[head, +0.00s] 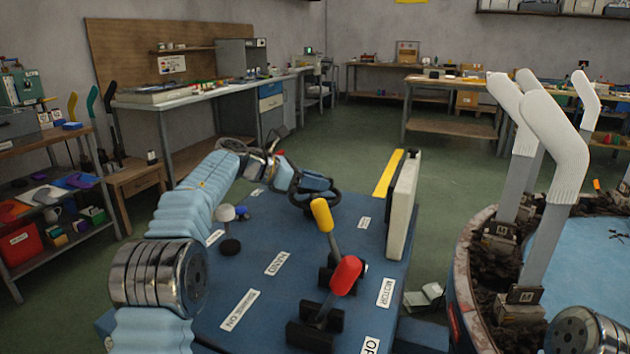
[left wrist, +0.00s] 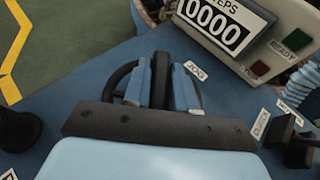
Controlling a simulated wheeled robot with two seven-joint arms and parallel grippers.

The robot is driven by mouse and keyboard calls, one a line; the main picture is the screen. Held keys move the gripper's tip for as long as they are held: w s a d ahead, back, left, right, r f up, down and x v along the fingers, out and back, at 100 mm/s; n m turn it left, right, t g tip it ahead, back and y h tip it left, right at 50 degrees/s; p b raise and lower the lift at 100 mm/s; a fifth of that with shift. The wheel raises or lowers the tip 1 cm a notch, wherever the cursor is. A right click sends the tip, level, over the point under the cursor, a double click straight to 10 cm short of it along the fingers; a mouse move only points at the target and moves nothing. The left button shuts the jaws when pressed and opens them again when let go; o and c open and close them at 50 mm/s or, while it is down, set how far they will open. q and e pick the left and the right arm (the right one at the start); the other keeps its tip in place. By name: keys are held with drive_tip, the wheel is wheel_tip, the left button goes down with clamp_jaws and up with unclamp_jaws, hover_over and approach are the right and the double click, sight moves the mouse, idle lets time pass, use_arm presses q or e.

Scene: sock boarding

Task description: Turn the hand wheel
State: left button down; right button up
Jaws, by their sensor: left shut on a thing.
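The hand wheel (head: 332,203) is a black ring low over the blue console top, at the middle of the head view. My left gripper (head: 314,185) reaches it from the left and is shut on it. In the left wrist view the blue fingers (left wrist: 160,85) stand on either side of a dark part of the wheel, and the black rim (left wrist: 117,78) curves out beyond them. The fingers hide part of the wheel. A label reading JOG (left wrist: 195,70) lies just beside it. My right gripper is not in view.
Yellow (head: 322,214) and red (head: 346,275) lever handles stand on the console, near HAND, BRAKE ON and MOTOR labels. A round machine with white socks (head: 557,140) on boards stands right.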

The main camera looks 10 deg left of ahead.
use_arm(q)
drive_tip(key=shift+m+g, duration=0.4)
drive_tip(key=shift+g, duration=0.1)
drive_tip(key=c, duration=1)
unclamp_jaws()
drive_tip(key=v, duration=1.3)
drive_tip(key=shift+s+a, duration=0.25)
drive_tip(key=shift+a, duration=0.15)
